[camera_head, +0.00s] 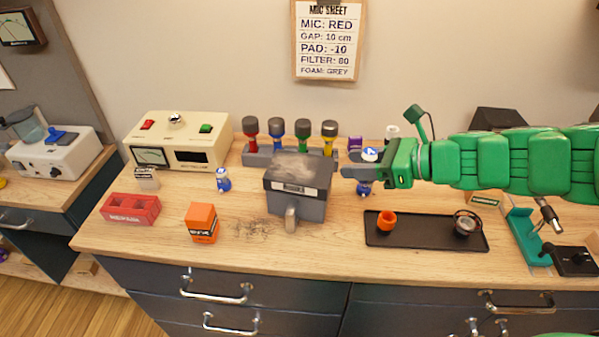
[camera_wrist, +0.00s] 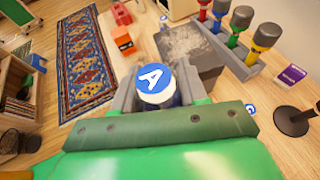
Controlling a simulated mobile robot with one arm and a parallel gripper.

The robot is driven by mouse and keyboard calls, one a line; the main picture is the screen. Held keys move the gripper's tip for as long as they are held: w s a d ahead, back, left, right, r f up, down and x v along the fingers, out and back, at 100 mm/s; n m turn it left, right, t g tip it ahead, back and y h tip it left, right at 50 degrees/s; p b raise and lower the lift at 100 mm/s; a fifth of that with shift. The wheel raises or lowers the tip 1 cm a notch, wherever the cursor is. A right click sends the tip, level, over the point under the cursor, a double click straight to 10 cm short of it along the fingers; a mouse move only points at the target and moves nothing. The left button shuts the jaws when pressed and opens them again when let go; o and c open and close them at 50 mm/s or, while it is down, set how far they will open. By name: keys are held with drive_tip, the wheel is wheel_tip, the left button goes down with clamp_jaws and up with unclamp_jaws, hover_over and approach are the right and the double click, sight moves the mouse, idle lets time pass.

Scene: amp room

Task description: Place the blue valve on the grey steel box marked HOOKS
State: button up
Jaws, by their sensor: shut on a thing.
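My gripper (camera_head: 354,165) is shut on a blue valve (camera_head: 370,154) with a white and blue top. In the wrist view its round cap (camera_wrist: 154,80) shows a white A on blue between the fingers; its lower part is hidden. The grey steel box (camera_head: 297,176) stands upright on the bench just left of my gripper, with a small label on its front too small to read surely. In the wrist view the scuffed box top (camera_wrist: 190,48) lies beyond the fingers. The held valve is beside the box, not over it.
Another blue-and-white piece (camera_head: 364,188) stands below my gripper, and one more (camera_head: 222,179) left of the box. A rack of coloured microphones (camera_head: 262,156) stands behind the box. A black tray (camera_head: 425,238) lies at right, an orange box (camera_head: 202,223) at left.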

drive_tip(key=s+a+r+n+g, duration=0.15)
drive_tip(key=s+a+r, duration=0.3)
drive_tip(key=a, duration=0.45)
hover_over(293, 170)
drive_tip(key=f, duration=0.8)
drive_tip(key=shift+s+f, duration=0.2)
drive_tip(key=shift+f, duration=0.15)
drive_tip(key=shift+w+f+y, duration=0.1)
drive_tip(key=shift+f+y, duration=0.05)
drive_tip(key=shift+y, duration=0.15)
drive_tip(key=shift+w+f, duration=0.1)
drive_tip(key=shift+f, duration=1.55)
drive_tip(key=shift+f, duration=0.1)
drive_tip(key=o, duration=1.1)
drive_tip(key=shift+c, duration=0.2)
